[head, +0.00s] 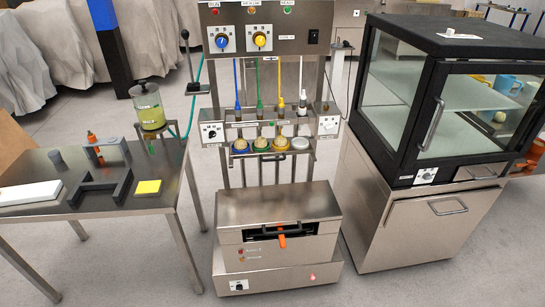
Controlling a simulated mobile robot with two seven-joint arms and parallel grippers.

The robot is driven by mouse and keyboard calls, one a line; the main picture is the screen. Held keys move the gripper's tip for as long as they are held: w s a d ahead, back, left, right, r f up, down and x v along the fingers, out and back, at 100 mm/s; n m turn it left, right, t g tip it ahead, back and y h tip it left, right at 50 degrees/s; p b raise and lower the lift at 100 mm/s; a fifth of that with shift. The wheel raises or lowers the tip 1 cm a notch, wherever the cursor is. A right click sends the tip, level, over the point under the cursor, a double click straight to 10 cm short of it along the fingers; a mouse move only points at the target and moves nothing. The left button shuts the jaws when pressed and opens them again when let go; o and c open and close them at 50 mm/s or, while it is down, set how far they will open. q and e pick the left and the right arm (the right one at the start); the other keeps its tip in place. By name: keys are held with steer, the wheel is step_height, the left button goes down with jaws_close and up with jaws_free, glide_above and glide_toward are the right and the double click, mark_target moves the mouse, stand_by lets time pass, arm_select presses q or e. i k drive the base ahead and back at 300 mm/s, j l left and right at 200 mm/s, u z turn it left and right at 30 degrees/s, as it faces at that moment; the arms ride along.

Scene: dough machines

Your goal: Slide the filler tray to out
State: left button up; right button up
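The filler machine (275,215) stands upright in the middle of the head view. Several nozzles with blue, green, yellow and white parts hang in a row on it. Just below them is a narrow tray (272,157) that bears several small round cups, blue, yellow and white, most with pale balls in them. The tray sits under the nozzles, close to the machine's front. Lower down, a steel box has a dark slot with an orange tab (282,241). No label naming the tray is readable. Neither of my grippers is in view.
A steel table (160,205) at left bears a white board, a dark grey bracket, a yellow pad (148,187) and a jar of yellow-green stuff (149,107). A glass-fronted black cabinet (440,110) stands at right on a steel base. Grey floor shows between them.

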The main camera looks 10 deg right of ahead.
mark_target(295, 145)
steer(key=i+l+z, duration=0.1)
steer(key=i+l, duration=1.5)
steer(key=l, duration=0.1)
